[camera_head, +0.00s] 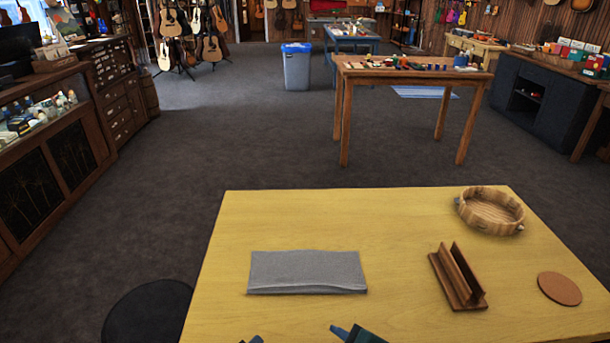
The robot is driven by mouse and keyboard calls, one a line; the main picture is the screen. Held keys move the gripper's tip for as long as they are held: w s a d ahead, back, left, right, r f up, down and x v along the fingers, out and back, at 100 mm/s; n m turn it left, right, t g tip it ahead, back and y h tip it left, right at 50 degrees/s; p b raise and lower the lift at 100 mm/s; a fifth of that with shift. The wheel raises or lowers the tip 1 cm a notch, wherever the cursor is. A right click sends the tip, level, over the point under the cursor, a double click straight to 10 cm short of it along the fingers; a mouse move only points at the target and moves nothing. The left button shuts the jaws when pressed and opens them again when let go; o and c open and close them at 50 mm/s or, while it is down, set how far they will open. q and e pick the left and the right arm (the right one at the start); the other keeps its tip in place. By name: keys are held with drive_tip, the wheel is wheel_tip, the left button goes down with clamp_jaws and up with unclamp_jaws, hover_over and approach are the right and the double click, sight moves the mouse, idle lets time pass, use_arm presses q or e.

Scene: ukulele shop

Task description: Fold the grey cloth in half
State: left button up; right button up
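The grey cloth (306,271) lies on the yellow table (350,220), left of its middle. It is a wide, short rectangle, with a slightly wavy far edge. Its near edge shows a second edge line, like one layer lying over another. My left gripper (251,340) shows only as a small dark tip at the bottom edge of the view. My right gripper (350,334) shows in part at the bottom, nearer than the cloth and to its right. Both are apart from the cloth in the picture. Their fingers are mostly cut off.
A wooden card stand (457,277), a round wooden tambourine (489,210) and a brown coaster (559,289) sit on the table's right side. A round black stool (148,311) stands at its left. The tabletop beyond the cloth is clear.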

use_arm(q)
drive_tip(key=s+a+f+m, duration=0.3)
drive_tip(key=s+f+m, duration=0.3)
drive_tip(key=m, duration=0.5)
drive_tip(key=shift+s+a+f+t+h, duration=0.3)
drive_tip(key=shift+f+h, duration=0.1)
drive_tip(key=shift+f, duration=0.5)
use_arm(e)
drive_tip(key=s+d+f+m+t+h, duration=0.1)
drive_tip(key=s+d+f+m, duration=0.5)
drive_tip(key=d+f+m, duration=0.3)
drive_tip(key=shift+s+d+f+m+t+h, duration=0.3)
drive_tip(key=shift+s+d+f+m, duration=0.1)
drive_tip(key=shift+f+m, duration=0.25)
use_arm(q)
drive_tip(key=shift+w, duration=0.1)
